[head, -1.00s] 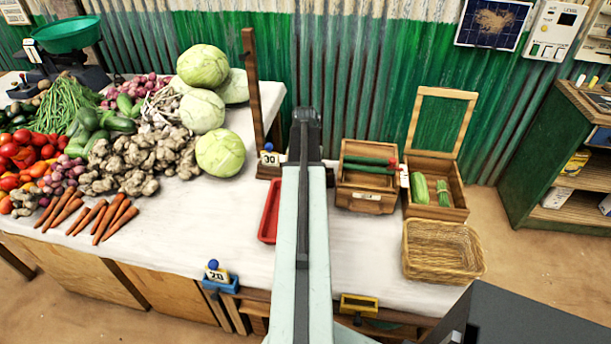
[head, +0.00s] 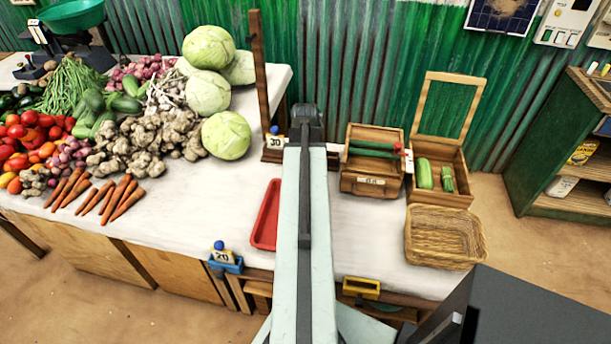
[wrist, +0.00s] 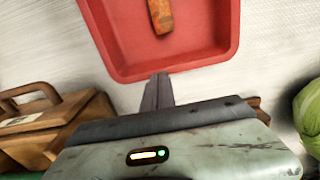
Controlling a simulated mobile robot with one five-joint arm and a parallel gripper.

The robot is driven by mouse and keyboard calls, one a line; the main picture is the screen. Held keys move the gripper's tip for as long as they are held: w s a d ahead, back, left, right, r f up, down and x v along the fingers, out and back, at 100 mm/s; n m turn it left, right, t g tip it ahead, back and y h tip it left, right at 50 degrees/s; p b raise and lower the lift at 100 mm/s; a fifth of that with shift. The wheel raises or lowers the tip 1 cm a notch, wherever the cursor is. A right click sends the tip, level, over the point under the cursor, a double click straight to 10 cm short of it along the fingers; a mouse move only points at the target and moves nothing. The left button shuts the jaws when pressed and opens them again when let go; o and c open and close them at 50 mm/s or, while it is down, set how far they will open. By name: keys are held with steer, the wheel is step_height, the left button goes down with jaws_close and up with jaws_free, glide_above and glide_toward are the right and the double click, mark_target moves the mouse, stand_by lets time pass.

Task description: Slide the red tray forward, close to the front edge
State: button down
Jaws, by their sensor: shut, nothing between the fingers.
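The red tray (head: 266,214) lies flat on the white-covered counter, with a narrow strip of cloth between it and the front edge. My arm hides its right part in the head view. In the wrist view the red tray (wrist: 205,48) holds an orange-brown piece (wrist: 161,14), partly cut off by the frame. My gripper (wrist: 159,80) is shut and empty, its fingertips at the tray's back rim; whether they touch it is hard to tell. The fingers are hidden in the head view.
A "30" sign (head: 275,142) and wooden post stand behind the tray. Carrots (head: 122,197) and ginger lie left. Wooden boxes (head: 374,160) and a wicker basket (head: 443,238) stand right. A blue "20" holder (head: 225,263) and yellow holder (head: 361,287) are at the front edge.

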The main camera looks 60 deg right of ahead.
step_height(320, 180, up, 9)
steer(key=p, duration=0.8)
steer(key=w+a+n, duration=0.5)
steer(key=w+a, duration=1.4)
steer(key=w+a+n, duration=0.3)
steer(key=a+n, duration=0.1)
steer(key=a, duration=1.1)
steer(key=w+a+n, duration=0.3)
steer(key=a+n, duration=0.2)
steer(key=a, duration=1)
steer(key=shift+w+a, duration=0.15)
steer(key=shift+w, duration=0.05)
